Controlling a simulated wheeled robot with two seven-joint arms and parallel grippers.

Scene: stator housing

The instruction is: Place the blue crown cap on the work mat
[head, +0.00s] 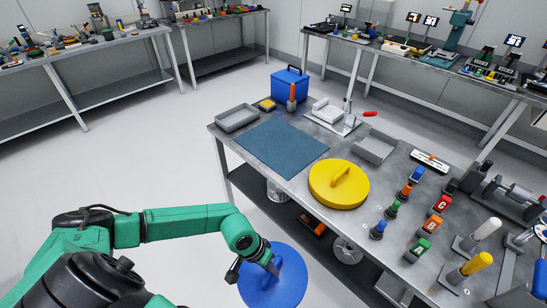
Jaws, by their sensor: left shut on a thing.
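The blue crown cap (284,291) is a large round blue disc near the bottom middle of the head view. My left gripper (271,266) is shut on its raised middle part and holds it in front of the workbench, over the floor. The gripper hides part of the cap. The work mat (281,146) is a flat dark teal rectangle on the left part of the bench top, and it is bare. My right gripper is not in view.
A large yellow round cap with a handle (339,190) lies right of the mat on the workbench (320,225). A grey tray (237,118) sits at the mat's left corner and a grey holder (375,148) at its right. Several small coloured parts stand farther right.

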